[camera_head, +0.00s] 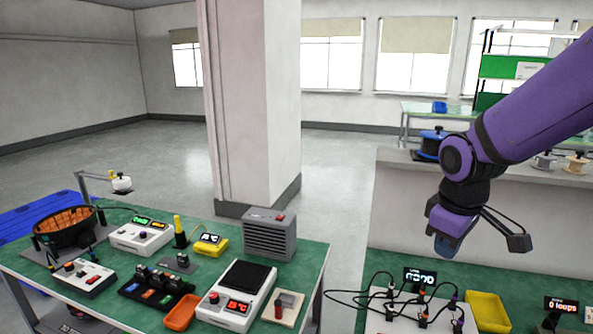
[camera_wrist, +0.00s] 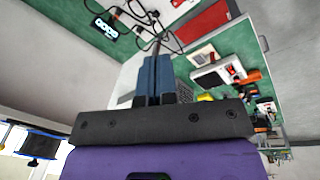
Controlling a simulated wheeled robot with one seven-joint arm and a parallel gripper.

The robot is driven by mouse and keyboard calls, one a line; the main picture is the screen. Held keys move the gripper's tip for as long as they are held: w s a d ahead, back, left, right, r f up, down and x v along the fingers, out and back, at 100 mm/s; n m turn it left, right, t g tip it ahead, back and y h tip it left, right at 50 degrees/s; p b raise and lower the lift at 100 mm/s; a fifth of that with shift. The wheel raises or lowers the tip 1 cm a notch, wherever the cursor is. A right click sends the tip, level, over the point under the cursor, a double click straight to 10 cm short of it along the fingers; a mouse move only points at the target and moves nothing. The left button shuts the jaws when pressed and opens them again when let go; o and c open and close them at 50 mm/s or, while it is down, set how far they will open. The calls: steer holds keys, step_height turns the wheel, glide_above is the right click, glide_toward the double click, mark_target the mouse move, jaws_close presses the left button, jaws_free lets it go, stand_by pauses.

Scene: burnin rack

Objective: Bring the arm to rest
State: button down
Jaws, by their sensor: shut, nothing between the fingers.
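My purple arm comes in from the upper right in the head view. My gripper (camera_head: 447,243) hangs at its end, pointing down, above the green bench on the right. In the wrist view my gripper (camera_wrist: 157,62) shows as two blue fingers close together, shut with nothing between them. It touches nothing that I can see.
A green-topped table (camera_head: 318,258) at the left holds a grey heater-like box (camera_head: 270,236), a white device (camera_head: 237,296) and an orange tray (camera_head: 182,312). Below my gripper lie a cabled board (camera_head: 412,312) and a yellow tray (camera_head: 487,312). A pillar (camera_head: 240,110) stands behind.

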steer(key=s+d+r+m+t, duration=0.3)
steer(key=s+r+m, duration=0.4)
steer(key=s+r, duration=0.4)
steer(key=s, duration=0.4)
steer(key=shift+s+d+r+m+t+y, duration=0.2)
steer(key=shift+m+t+y, duration=0.1)
steer(key=shift+y, duration=0.1)
stand_by(0.9)
